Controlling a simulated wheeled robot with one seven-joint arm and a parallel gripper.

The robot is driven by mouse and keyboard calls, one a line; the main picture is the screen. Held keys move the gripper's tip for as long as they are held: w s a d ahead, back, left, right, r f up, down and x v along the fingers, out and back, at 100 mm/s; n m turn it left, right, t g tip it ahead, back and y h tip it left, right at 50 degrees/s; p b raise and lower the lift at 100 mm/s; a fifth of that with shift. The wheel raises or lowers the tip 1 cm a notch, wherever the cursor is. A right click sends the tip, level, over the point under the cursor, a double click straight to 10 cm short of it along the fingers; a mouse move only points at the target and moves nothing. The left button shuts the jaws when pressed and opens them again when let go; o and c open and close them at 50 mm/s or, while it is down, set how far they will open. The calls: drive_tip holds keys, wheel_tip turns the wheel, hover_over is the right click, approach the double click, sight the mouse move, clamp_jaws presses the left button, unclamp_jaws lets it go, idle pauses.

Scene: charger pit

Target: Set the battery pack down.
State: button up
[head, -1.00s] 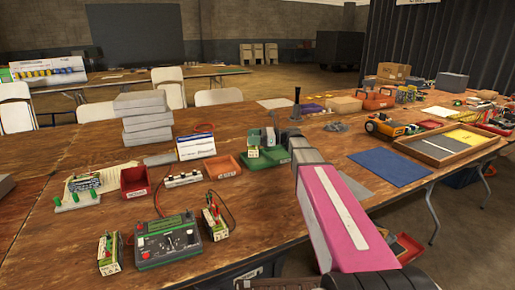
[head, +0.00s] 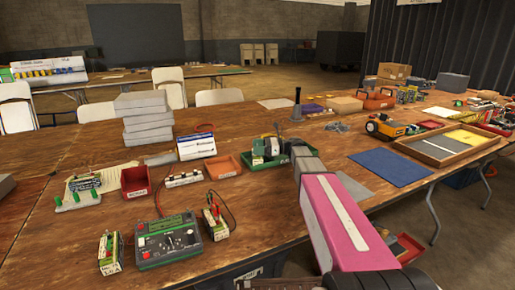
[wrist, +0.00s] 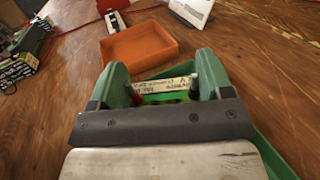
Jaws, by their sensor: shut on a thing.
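My gripper (head: 268,147) is shut on a battery pack (head: 257,158) with a pale, hand-lettered label. In the wrist view, the pack (wrist: 165,85) shows between the green fingers (wrist: 163,76). The pack is low over or inside a green tray (head: 284,160), whose rim (wrist: 262,140) also shows in the wrist view. I cannot tell whether the pack touches the tray's floor. The lower part of the pack is hidden.
An orange-red tray (head: 223,166) lies just left of the green tray. A charger unit (head: 168,240) stands at the front with similar packs (head: 110,252) (head: 215,220) beside it. A white-and-blue box (head: 196,146) stands behind. A blue mat (head: 390,166) lies clear to the right.

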drive_tip(key=o, duration=1.4)
drive_tip(key=shift+f, duration=0.1)
drive_tip(key=shift+c, duration=0.2)
drive_tip(key=shift+d, duration=0.2)
drive_tip(key=d, duration=1.1)
drive_tip(key=shift+d, duration=0.3)
drive_tip(key=shift+s, duration=0.1)
